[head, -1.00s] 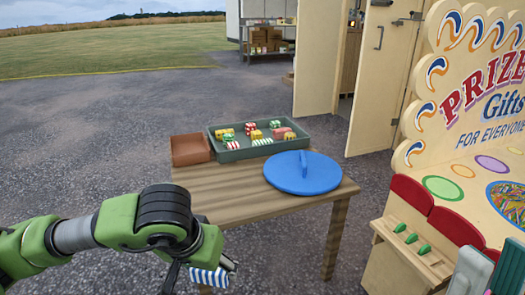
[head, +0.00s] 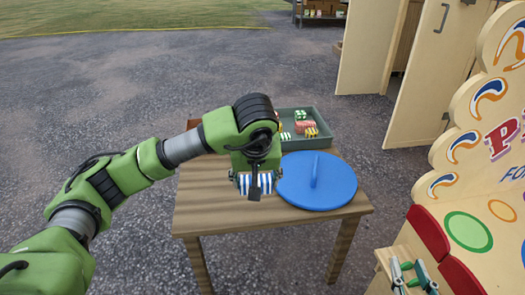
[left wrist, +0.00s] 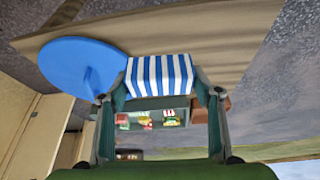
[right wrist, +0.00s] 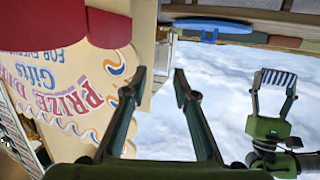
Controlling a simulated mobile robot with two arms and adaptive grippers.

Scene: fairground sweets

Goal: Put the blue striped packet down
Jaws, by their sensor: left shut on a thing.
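The blue and white striped packet (head: 257,184) is held in my left gripper (head: 256,190), over the wooden table (head: 215,215), left of the round blue lid (head: 317,180). In the left wrist view, the packet (left wrist: 160,76) sits between both fingers, with the table behind it. In the right wrist view, which is upside down, the packet (right wrist: 278,78) shows apart from the table, above it. My right gripper (right wrist: 160,73) is open and empty; in the head view it shows at the bottom right (head: 411,276).
A grey-green tray (head: 325,136) with several colourful packets stands at the table's back, partly hidden by my left arm. A brown box (head: 194,124) barely shows beside it. The table's front left is bare. A prize stall (head: 470,200) stands to the right.

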